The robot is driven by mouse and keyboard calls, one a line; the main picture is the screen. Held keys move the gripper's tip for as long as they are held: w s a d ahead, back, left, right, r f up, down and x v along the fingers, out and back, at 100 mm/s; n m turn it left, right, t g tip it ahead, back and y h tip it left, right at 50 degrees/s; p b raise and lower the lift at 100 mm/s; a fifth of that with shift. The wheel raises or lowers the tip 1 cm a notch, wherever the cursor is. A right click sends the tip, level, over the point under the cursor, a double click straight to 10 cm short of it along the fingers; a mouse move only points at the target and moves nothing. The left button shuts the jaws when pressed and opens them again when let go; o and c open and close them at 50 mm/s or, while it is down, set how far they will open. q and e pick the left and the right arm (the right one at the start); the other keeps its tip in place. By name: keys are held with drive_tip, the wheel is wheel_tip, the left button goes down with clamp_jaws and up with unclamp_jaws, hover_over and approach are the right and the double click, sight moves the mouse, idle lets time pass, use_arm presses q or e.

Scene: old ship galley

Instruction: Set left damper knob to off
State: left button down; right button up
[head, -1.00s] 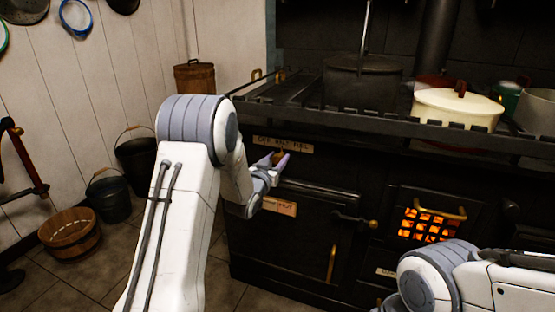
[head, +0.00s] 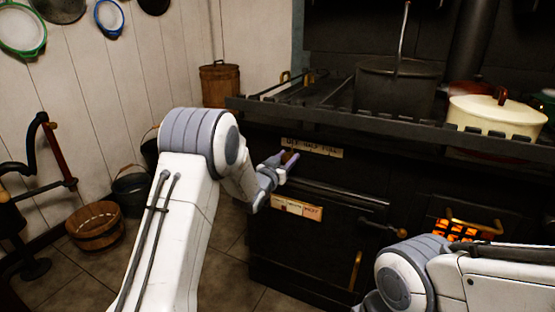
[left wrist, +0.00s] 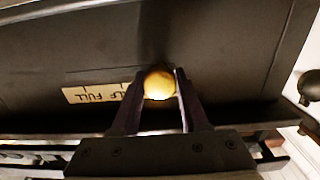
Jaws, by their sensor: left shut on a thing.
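The left damper knob (left wrist: 159,84) is a round brass ball on the dark stove front. In the left wrist view it sits between the two fingers of my left gripper (left wrist: 160,88), which is shut on it. The pale label (head: 322,151) with OFF, HALF and FULL runs just above the gripper in the head view. My left gripper (head: 287,159) is below the label's left, OFF end. The label (left wrist: 85,94) appears upside down in the left wrist view, its OFF end hidden behind a finger. My right gripper is out of view.
A stove rail (head: 400,127) juts out above the knob. An oven door (head: 310,235) with a paper label (head: 297,208) is below. A black pot (head: 395,85) and a cream pot (head: 497,117) stand on top. A wooden tub (head: 95,226) is on the floor at left.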

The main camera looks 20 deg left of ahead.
use_arm(q)
drive_tip(key=shift+a, duration=0.25)
drive_tip(key=shift+c, duration=2.2)
unclamp_jaws()
drive_tip(key=shift+a, duration=0.15)
drive_tip(key=shift+d, duration=0.2)
drive_tip(key=s+a+p, duration=0.1)
drive_tip(key=s+a, duration=0.1)
drive_tip(key=s, duration=0.8)
drive_tip(key=shift+s, duration=0.1)
